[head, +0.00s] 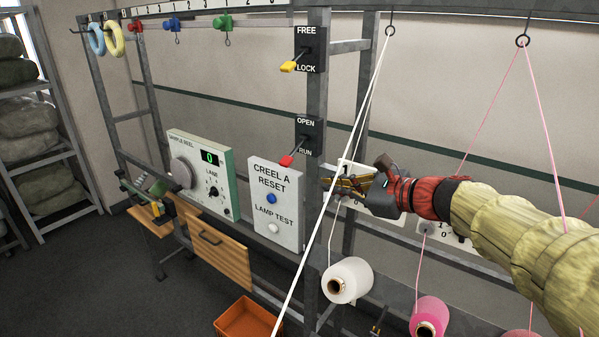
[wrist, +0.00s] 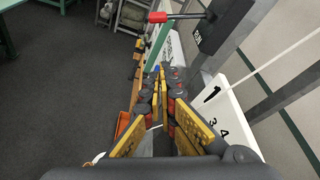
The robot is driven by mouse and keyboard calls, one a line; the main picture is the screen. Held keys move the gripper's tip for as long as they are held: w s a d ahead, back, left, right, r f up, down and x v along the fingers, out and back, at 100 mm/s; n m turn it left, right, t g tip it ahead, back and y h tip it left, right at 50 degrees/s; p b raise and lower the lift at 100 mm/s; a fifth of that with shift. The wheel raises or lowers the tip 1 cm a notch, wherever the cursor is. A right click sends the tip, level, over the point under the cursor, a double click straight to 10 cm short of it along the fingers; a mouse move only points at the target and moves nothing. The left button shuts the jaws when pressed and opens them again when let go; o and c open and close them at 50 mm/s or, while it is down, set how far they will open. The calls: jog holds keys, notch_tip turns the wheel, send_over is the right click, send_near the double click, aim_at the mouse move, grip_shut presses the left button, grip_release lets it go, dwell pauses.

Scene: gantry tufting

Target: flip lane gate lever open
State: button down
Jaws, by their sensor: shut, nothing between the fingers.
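The lever with the red tip (head: 287,160) sits on a black plate (head: 310,136) marked OPEN above and RUN below, on the upright post. Its handle points outward and down, on the RUN side. In the wrist view the red tip (wrist: 158,17) shows at the top, beyond my fingers, with its dark plate (wrist: 216,25) to the right. In the wrist view my gripper's fingers (wrist: 160,76) are closed together and empty, apart from the lever.
Above is a yellow-tipped lever (head: 289,66) marked FREE and LOCK. The white CREEL A RESET box (head: 274,205) stands left of my gripper. A taut white yarn (head: 340,150) crosses in front, running near a white cone (head: 346,281). A numbered white plate (wrist: 222,112) is close on the right.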

aim_at(295, 151)
jog(key=w+a+p, duration=0.2)
jog(key=w+a, duration=0.3)
jog(key=a, duration=0.2)
jog(key=shift+w+a+r, duration=0.15)
jog(key=shift+a+r, duration=0.2)
dwell(0.4)
jog(key=shift+p, duration=0.3)
